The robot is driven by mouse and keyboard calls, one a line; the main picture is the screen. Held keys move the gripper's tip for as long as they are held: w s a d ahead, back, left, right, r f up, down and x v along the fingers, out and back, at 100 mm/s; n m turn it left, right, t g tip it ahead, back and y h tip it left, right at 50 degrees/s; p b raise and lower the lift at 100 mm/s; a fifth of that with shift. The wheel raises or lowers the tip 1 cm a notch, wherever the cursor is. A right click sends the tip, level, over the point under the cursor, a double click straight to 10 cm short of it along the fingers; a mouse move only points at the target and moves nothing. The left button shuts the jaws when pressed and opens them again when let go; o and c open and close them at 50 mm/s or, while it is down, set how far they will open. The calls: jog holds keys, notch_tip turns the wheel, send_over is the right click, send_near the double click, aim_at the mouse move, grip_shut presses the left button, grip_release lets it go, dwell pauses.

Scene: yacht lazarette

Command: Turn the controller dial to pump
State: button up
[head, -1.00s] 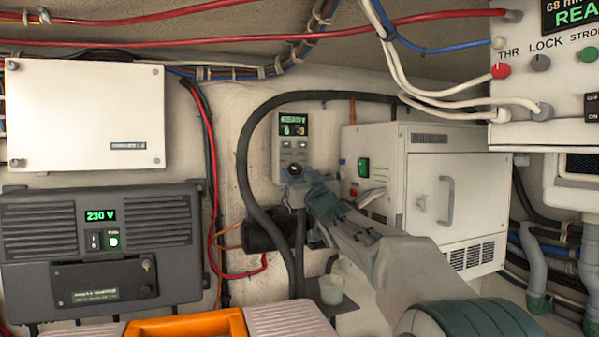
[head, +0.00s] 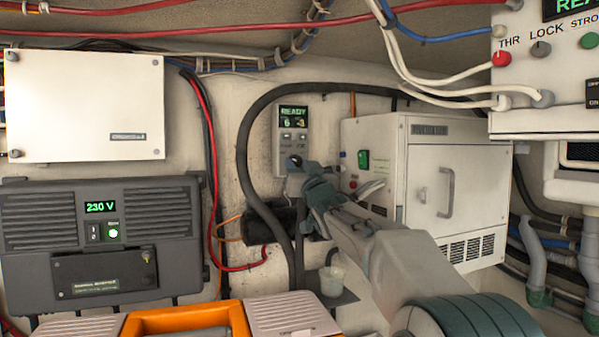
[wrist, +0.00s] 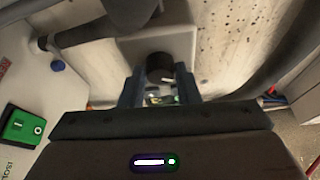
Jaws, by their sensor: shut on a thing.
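The controller (head: 291,120) is a pale wall panel with a green screen reading READY and two small buttons. Its dark dial (head: 294,162) sits low on the panel, partly hidden by my gripper (head: 305,178). In the wrist view the dial (wrist: 160,66) is a black knob between the two fingers of my gripper (wrist: 160,85), which is shut on it. A small pale mark shows at the knob's edge. The lettering around the dial is too small or hidden to read.
A white box with a handled door (head: 440,185) and green switch stands right of the controller. A thick black hose (head: 243,150) curves on the left. A grey 230 V unit (head: 100,250) and white box (head: 85,108) are farther left. A cup (head: 332,281) stands below my arm.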

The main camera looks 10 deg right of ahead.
jog(key=m+h, duration=0.1)
jog(key=m, duration=0.1)
jog(key=m+h+b, duration=0.1)
jog(key=m, duration=0.2)
jog(key=m+h+b, duration=0.1)
jog(key=m+h, duration=0.1)
jog(key=m, duration=0.1)
jog(key=shift+a+r, duration=0.2)
jog(key=shift+a, duration=0.2)
jog(key=shift+m+g+h+p, duration=0.3)
jog(key=shift+m+h+p, duration=0.2)
jog(key=shift+m+p, duration=0.5)
jog(key=shift+s+m, duration=0.1)
jog(key=shift+m, duration=0.3)
jog(key=o, duration=1)
jog(key=b+v, duration=0.4)
jog(key=v, duration=0.9)
jog(key=shift+s+a+f+b, duration=0.1)
jog(key=shift+s+b, duration=0.3)
